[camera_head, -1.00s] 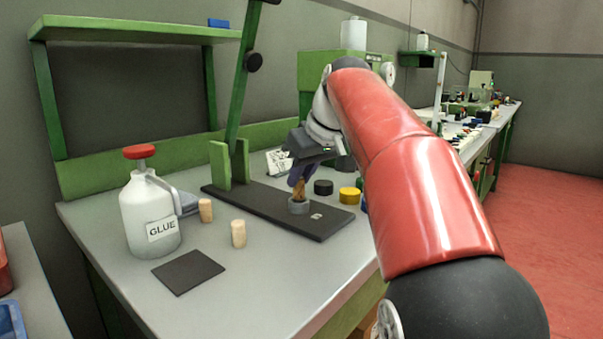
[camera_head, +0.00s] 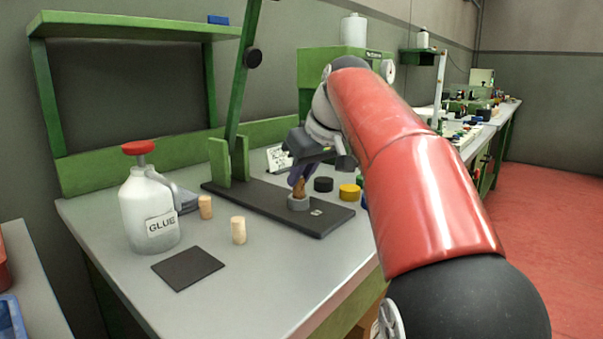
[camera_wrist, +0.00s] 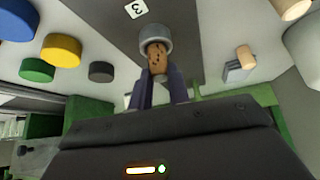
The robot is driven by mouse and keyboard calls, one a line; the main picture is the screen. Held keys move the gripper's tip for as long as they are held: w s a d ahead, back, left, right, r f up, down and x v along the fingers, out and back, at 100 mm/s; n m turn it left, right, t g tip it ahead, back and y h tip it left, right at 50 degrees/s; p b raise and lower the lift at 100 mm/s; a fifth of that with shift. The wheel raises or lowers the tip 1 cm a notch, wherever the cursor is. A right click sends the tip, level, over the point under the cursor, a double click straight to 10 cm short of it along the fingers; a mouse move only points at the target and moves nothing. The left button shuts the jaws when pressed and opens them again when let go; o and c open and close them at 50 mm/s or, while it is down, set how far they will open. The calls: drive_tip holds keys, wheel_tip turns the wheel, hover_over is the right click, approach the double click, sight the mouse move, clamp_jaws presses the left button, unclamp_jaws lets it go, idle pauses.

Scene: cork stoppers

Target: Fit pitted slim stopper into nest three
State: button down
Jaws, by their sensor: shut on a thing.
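The pitted slim stopper (camera_wrist: 157,57) is brown cork with dark pits. My gripper (camera_wrist: 159,82) is shut on it. In the wrist view the stopper's far end meets the grey ring-shaped nest (camera_wrist: 155,33), beside a label marked 3 (camera_wrist: 136,9). In the head view the stopper (camera_head: 299,187) stands above the nest (camera_head: 298,204) on the dark base board (camera_head: 325,222), tilted slightly. How deep its end sits in the nest cannot be told. My gripper (camera_head: 297,178) is over the nest, its fingers partly hiding the stopper.
Two pale corks (camera_head: 206,207) (camera_head: 238,230) stand left of the board, near the glue bottle (camera_head: 148,212) and a dark square mat (camera_head: 188,268). A green upright post (camera_head: 220,163) rises from the board.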

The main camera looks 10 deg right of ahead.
drive_tip(key=shift+f+b, duration=0.5)
drive_tip(key=shift+f, duration=0.2)
drive_tip(key=c, duration=1.3)
unclamp_jaws()
drive_tip(key=shift+o, duration=0.2)
drive_tip(key=p+v, duration=0.1)
drive_tip(key=v, duration=0.6)
drive_tip(key=shift+s+r+p, duration=0.15)
drive_tip(key=shift+r+p, duration=0.2)
